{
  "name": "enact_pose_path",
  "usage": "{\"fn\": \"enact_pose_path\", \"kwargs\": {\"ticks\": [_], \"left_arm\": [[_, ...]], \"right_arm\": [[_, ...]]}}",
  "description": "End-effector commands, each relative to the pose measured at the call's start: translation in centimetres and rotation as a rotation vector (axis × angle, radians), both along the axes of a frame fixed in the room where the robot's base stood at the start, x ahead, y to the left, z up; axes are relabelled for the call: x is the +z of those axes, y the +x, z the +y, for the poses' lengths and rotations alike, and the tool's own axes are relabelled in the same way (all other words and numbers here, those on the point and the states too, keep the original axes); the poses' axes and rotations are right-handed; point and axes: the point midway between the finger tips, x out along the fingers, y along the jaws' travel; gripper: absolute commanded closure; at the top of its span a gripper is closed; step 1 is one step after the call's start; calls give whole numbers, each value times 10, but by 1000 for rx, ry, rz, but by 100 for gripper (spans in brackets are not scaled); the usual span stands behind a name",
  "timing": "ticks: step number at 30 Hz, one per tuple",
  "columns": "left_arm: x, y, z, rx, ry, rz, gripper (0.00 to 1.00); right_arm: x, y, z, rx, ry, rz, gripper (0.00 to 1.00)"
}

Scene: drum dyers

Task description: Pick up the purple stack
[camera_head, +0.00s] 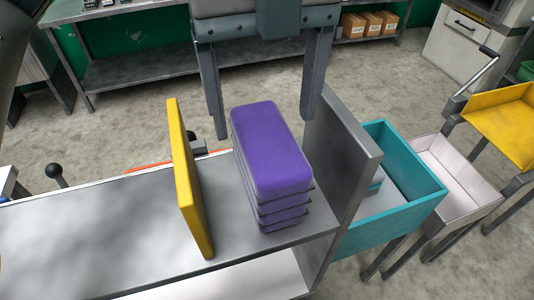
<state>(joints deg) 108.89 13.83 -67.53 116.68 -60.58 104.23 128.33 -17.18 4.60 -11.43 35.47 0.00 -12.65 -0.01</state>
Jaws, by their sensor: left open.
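The purple stack (270,150) stands on a grey metal shelf (110,235), between a yellow upright plate (188,180) on its left and a grey upright end panel (342,155) on its right. It is made of several flat purple pieces with rounded corners. My left gripper (264,118) comes in from the top of the view. Its two fingers point down, wide apart, one at the left and one at the right of the stack's far end. Nothing is between the fingers that I can see held. My right gripper is not in view.
A teal box (405,215) with something teal inside stands right of the end panel. A white tray (450,175) and a yellow tray (505,115) are farther right. A back bench holds cardboard boxes (370,23). The shelf left of the yellow plate is clear.

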Motion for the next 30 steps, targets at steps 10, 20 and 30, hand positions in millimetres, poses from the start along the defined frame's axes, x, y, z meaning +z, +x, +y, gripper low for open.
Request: {"fn": "enact_pose_path", "kwargs": {"ticks": [10, 20, 30], "left_arm": [[-4, 0, 0, 0, -1, -1, 23], [-18, -4, -1, -3, 1, 3, 23], [-53, -7, -2, -2, 0, 1, 23]], "right_arm": [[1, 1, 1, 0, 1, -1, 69], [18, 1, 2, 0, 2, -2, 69], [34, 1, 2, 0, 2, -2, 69]]}}
